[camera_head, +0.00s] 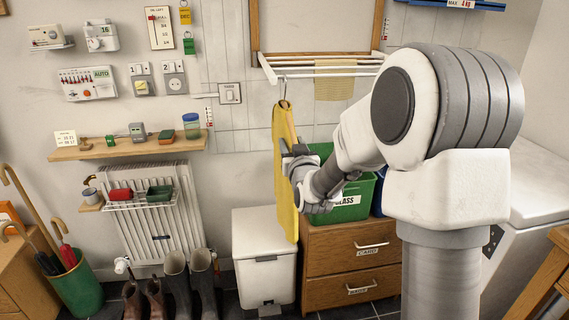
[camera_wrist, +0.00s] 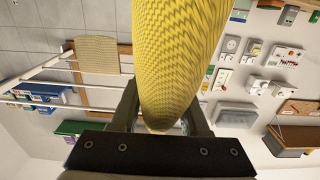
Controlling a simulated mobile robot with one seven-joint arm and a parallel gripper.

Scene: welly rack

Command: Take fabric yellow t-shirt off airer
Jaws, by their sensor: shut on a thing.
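The yellow t-shirt (camera_head: 286,190) hangs long and narrow from a hanger hook (camera_head: 283,86) in the head view. The top of the hook meets the left end of the white wall airer (camera_head: 325,72); whether it still rests on the rail I cannot tell. My gripper (camera_head: 293,153) is at the shirt's upper part, from the right side. In the wrist view the yellow fabric (camera_wrist: 178,60) fills the middle and passes between my two fingers, which are shut on it. The fabric hides much of the fingertips.
A beige cloth (camera_head: 334,85) hangs on the airer to the right. Below are a white pedal bin (camera_head: 264,258), a green box (camera_head: 350,205) labelled glass and a wooden drawer unit (camera_head: 345,262). A wall shelf (camera_head: 130,148) and radiator (camera_head: 155,225) are at left.

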